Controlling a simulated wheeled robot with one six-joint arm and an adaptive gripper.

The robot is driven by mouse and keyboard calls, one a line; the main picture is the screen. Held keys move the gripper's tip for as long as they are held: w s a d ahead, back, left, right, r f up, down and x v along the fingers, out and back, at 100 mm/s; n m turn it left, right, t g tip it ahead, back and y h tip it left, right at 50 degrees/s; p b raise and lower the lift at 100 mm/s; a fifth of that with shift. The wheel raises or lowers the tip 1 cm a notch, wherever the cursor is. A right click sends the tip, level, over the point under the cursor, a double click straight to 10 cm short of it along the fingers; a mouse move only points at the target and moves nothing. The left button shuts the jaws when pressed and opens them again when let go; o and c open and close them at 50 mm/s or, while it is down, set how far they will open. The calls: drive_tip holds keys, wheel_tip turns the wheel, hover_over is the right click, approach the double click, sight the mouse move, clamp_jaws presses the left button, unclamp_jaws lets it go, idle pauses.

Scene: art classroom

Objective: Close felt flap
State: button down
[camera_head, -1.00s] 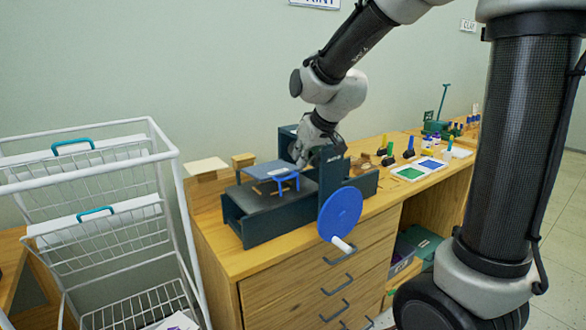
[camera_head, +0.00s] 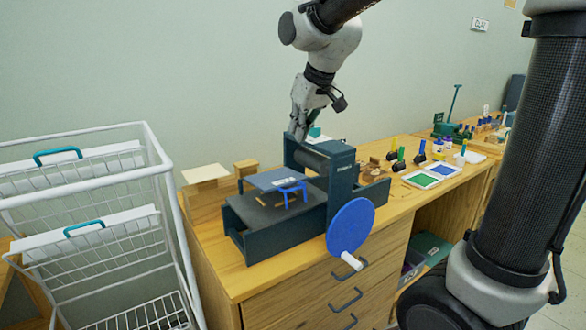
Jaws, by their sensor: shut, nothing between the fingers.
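A small press (camera_head: 336,187) with dark side walls stands on the wooden cabinet top. Its blue wheel (camera_head: 350,228) with a white handle hangs at the front. On the press bed (camera_head: 265,214) a flat grey-blue flap (camera_head: 277,178) with a bright blue handle (camera_head: 292,190) stands raised, roughly level above the bed, with a gap under it. My gripper (camera_head: 298,132) is shut and empty, pointing down just behind the press's upright frame, to the right of and above the flap. Whether the fingertips touch anything there I cannot tell.
A white wire rack (camera_head: 85,215) with teal-handled panels stands at the left. Ink pads (camera_head: 422,179) and coloured-handled tools (camera_head: 399,160) lie on the cabinet top (camera_head: 398,209) to the right. A pale block (camera_head: 206,173) stands behind the bed.

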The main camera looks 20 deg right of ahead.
hover_over(296, 182)
drive_tip(key=s+a, duration=0.2)
wheel_tip(296, 182, down, 9)
drive_tip(key=f, duration=0.3)
drive_tip(key=shift+s+d, duration=0.25)
drive_tip(key=shift+s, duration=0.15)
drive_tip(key=shift+s+f, duration=0.15)
drive_tip(key=shift+f, duration=0.35)
drive_tip(key=shift+s+d+f, duration=0.1)
drive_tip(key=shift+s+f, duration=0.1)
drive_tip(key=shift+f, duration=0.45)
drive_tip(key=shift+s+d+f, duration=0.1)
drive_tip(key=shift+s+f, duration=0.05)
drive_tip(key=shift+f, duration=0.5)
